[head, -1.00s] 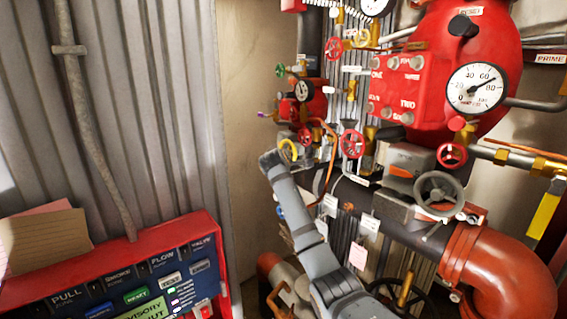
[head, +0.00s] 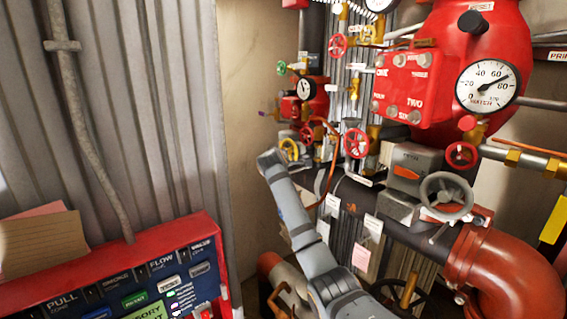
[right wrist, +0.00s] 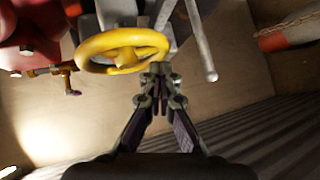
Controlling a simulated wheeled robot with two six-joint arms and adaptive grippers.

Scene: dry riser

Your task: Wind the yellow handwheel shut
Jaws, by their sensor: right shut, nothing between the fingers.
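The yellow handwheel (head: 289,149) is small in the head view, low on the pipework beside the red valve body. In the right wrist view the yellow handwheel (right wrist: 124,42) is seen at a slant, with its hub and spokes in the ring. My right gripper (right wrist: 158,70) is shut and empty, its fingertips at the lower right part of the wheel's rim. I cannot tell whether they touch it. In the head view my right arm reaches up from the bottom, and its fingers are hidden beyond the wrist. My left gripper is not in view.
A red handwheel (head: 356,143), a green handwheel (head: 282,68) and a small gauge (head: 306,89) sit close by. A grey rod (right wrist: 203,42) stands right of the yellow wheel. The red alarm panel (head: 120,270) is at lower left. Bare wall (head: 255,80) lies left of the pipework.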

